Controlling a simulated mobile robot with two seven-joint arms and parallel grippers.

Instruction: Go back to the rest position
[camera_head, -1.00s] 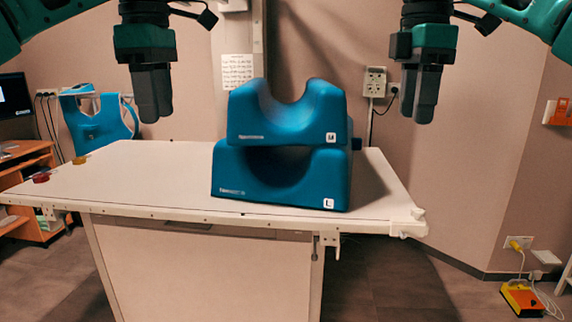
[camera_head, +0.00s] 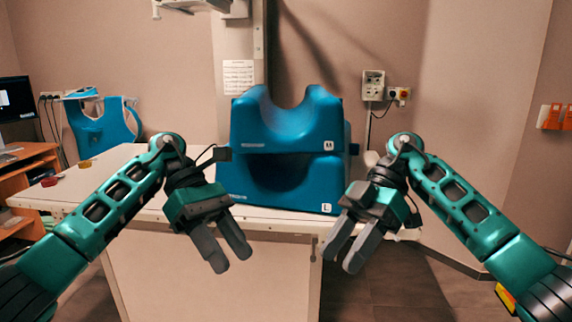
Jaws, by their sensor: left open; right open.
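My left gripper (camera_head: 231,259) is open and empty, in front of the white table's front edge and pointing down. My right gripper (camera_head: 344,258) is also open and empty, in front of the table at the right, pointing down and inward. Both are apart from the blue head supports. The upper blue support (camera_head: 285,128), marked M, is stacked on the lower blue support (camera_head: 270,177), marked L. The stack stands on the table behind and between my grippers. My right gripper hides a small part near the stack's lower right edge.
Another blue support (camera_head: 108,128) hangs at the back left. A desk with a monitor (camera_head: 14,99) stands at far left. Wall sockets (camera_head: 373,88) are behind.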

